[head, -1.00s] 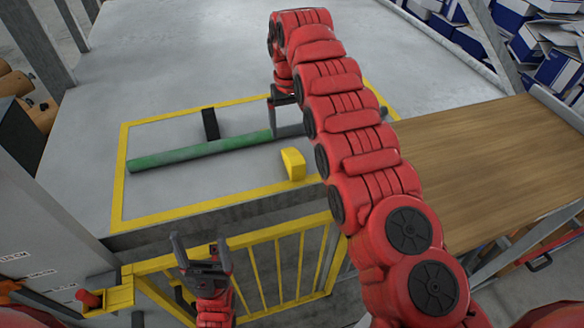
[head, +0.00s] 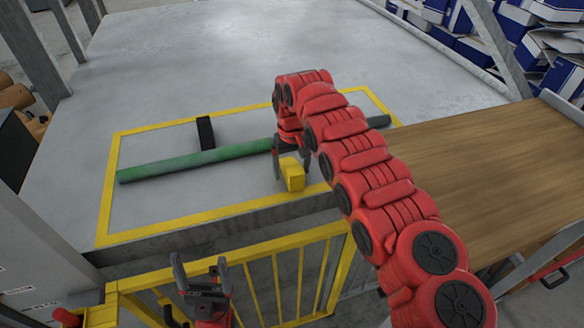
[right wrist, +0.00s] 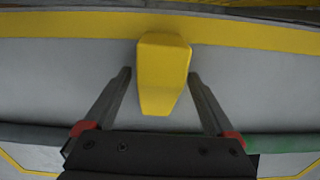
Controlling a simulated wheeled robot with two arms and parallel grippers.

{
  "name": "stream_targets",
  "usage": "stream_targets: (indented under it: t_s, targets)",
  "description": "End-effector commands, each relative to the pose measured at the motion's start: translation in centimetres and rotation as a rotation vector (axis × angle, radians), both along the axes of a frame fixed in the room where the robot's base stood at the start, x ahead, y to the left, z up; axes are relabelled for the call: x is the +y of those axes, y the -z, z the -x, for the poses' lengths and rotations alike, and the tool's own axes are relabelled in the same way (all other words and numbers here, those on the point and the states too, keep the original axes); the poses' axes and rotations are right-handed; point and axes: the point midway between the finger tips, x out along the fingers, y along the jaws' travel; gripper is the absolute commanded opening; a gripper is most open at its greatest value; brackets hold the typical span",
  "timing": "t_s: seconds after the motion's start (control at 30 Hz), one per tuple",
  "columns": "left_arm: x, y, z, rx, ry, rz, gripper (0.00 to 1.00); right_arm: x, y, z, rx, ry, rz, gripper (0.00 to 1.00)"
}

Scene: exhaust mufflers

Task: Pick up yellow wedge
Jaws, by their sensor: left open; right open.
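The yellow wedge (head: 292,175) sits on the grey table inside the yellow outline, in front of the green bar. My right gripper (head: 292,165) is over the wedge from behind, fingers pointing down. In the right wrist view the wedge (right wrist: 161,75) shows between the two open fingers (right wrist: 160,78), with a gap on each side. My left gripper (head: 201,272) is open and empty, low in front of the table by the yellow railing.
The green bar (head: 210,160) lies across the outlined area, with a black block (head: 205,133) at it. A yellow railing (head: 270,275) stands at the table's front. A wooden surface (head: 470,185) is on the right. The table behind the outline is clear.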

Motion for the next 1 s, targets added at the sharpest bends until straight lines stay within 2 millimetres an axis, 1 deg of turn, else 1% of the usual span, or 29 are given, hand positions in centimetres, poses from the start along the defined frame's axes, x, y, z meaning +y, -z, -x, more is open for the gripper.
stream_targets:
  t_s: [0.23,0.27,0.3,0.37,0.4,0.47,0.5,0.57,0.6,0.73,0.77,1.0]
  targets:
    - [0.00,-0.05,0.00,0.000,0.000,0.000,0.85,-0.02,0.29,-0.06,-0.002,0.000,0.000,0.90]
    - [0.00,-0.05,-0.01,0.001,0.000,0.000,0.85,-0.02,0.28,-0.06,-0.002,0.000,0.000,0.86]
    - [0.00,-0.05,0.00,0.000,0.000,0.000,0.85,-0.03,0.29,-0.05,-0.002,0.000,0.000,0.79]
    - [0.00,-0.05,0.00,0.000,0.000,0.000,0.85,-0.03,0.29,-0.04,-0.001,0.000,0.001,0.68]
    - [0.00,-0.04,-0.01,0.001,0.000,0.000,0.85,-0.03,0.29,-0.04,-0.001,0.000,0.001,0.61]
    - [0.00,-0.05,-0.01,0.000,0.000,0.000,0.85,-0.02,0.28,-0.04,-0.001,0.000,0.001,0.50]
    - [0.00,-0.04,-0.01,0.001,0.000,0.000,0.85,-0.02,0.29,-0.04,-0.001,0.000,0.001,0.43]
    - [0.00,-0.05,0.00,0.000,0.000,0.000,0.85,-0.03,0.27,-0.04,-0.001,0.000,0.001,0.32]
    - [0.01,-0.05,0.00,0.000,0.000,0.000,0.85,-0.02,0.27,-0.04,-0.001,0.000,0.001,0.25]
    - [0.00,-0.05,0.00,0.000,0.000,0.000,0.85,-0.03,0.26,-0.04,-0.001,0.000,0.001,0.02]
    - [0.00,-0.05,-0.01,0.001,0.000,0.000,0.85,-0.03,0.26,-0.04,-0.001,0.000,0.001,0.00]
    - [0.01,-0.05,-0.01,0.001,0.000,0.000,0.85,-0.04,0.25,-0.04,-0.001,0.000,0.001,0.00]
